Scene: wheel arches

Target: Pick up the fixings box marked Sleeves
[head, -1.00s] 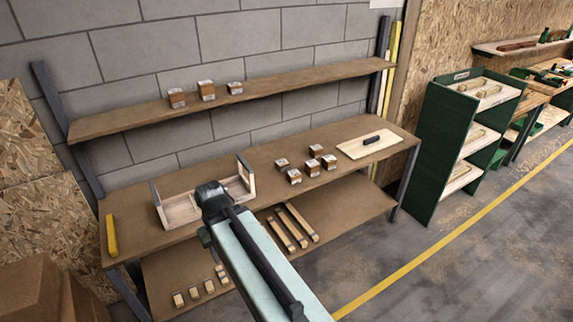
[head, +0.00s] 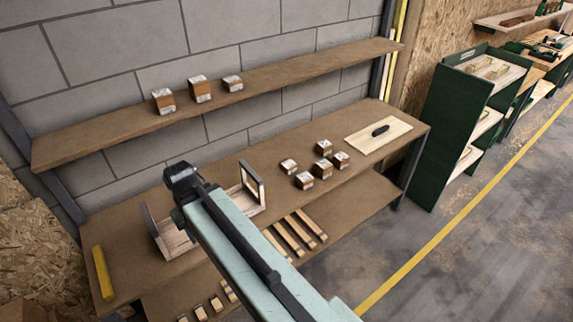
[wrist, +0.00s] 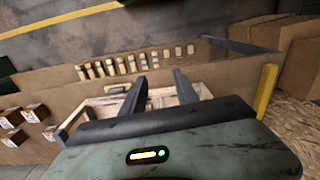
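Several small brown fixings boxes with pale labelled tops stand on the workbench (head: 222,165). One is a front box (head: 304,181), one a right box (head: 341,160), one a back box (head: 324,147). Three more boxes stand on the upper shelf (head: 290,74), including a middle box (head: 200,89). The lettering is too small to read, so I cannot tell which is Sleeves. My gripper (wrist: 160,84) is open and empty in the wrist view, over the wooden tote (wrist: 196,90). Some bench boxes show at that view's left, including one box (wrist: 36,112).
The wooden tote also shows in the head view (head: 254,186), partly behind my arm. A pale board (head: 372,140) with a dark handle lies at the bench's right end. A yellow bar (head: 103,272) lies at the left. A green rack (head: 445,130) stands right of the bench.

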